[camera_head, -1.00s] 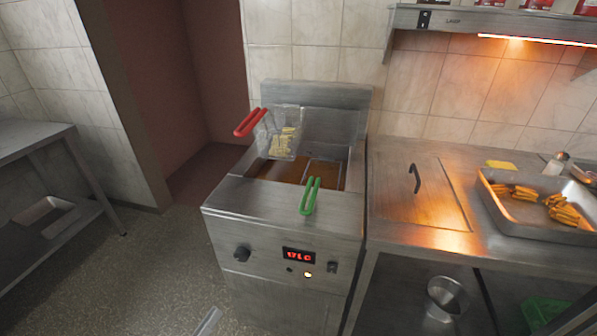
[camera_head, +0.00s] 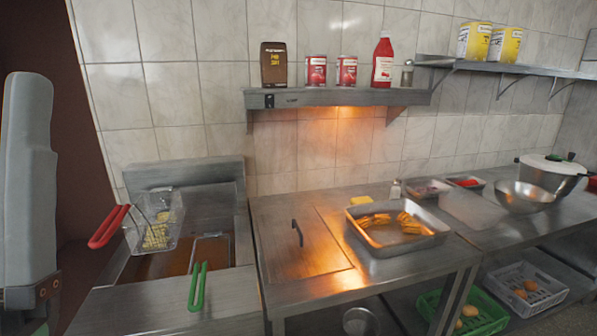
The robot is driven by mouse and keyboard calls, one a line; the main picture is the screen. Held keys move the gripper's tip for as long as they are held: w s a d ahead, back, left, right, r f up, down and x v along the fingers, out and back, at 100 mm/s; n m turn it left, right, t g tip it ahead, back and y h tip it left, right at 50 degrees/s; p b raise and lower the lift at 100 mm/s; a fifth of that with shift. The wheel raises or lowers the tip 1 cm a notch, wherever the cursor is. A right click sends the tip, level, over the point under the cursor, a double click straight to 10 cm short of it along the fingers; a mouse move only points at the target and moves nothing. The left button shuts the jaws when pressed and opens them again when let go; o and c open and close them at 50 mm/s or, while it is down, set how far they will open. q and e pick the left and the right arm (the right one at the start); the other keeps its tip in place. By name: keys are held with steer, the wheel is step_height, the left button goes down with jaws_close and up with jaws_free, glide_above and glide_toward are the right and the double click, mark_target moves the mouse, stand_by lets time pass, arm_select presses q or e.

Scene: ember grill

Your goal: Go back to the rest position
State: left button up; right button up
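A grey upright arm link of mine (camera_head: 30,190) shows at the left edge; its gripper is out of frame. My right gripper is not in view. The deep fryer (camera_head: 185,275) stands at the left. A basket with a red handle (camera_head: 110,227) holds pale fries (camera_head: 157,236) and hangs raised at the fryer's left side. A green handle (camera_head: 197,287) sticks out at the front of the oil well; its basket is low in the well. A metal tray (camera_head: 385,247) with golden fries (camera_head: 402,222) sits under the warm lamp.
A counter (camera_head: 290,275) with a lidded hatch runs right of the fryer. A wall shelf (camera_head: 335,97) holds cans and bottles. A steel bowl (camera_head: 524,194) and a lidded pot (camera_head: 548,175) stand at the right. Green (camera_head: 455,315) and white (camera_head: 530,285) crates are below.

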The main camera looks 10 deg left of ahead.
arm_select(q)
steer(key=w+d+f+g+h, duration=0.2)
steer(key=w+f+g+h, duration=0.15)
steer(key=h, duration=0.35)
step_height(320, 180, up, 38)
steer(key=w+n+p, duration=0.1)
steer(key=p, duration=3.7)
steer(key=shift+w+f, duration=0.25)
steer(key=shift+w, duration=0.1)
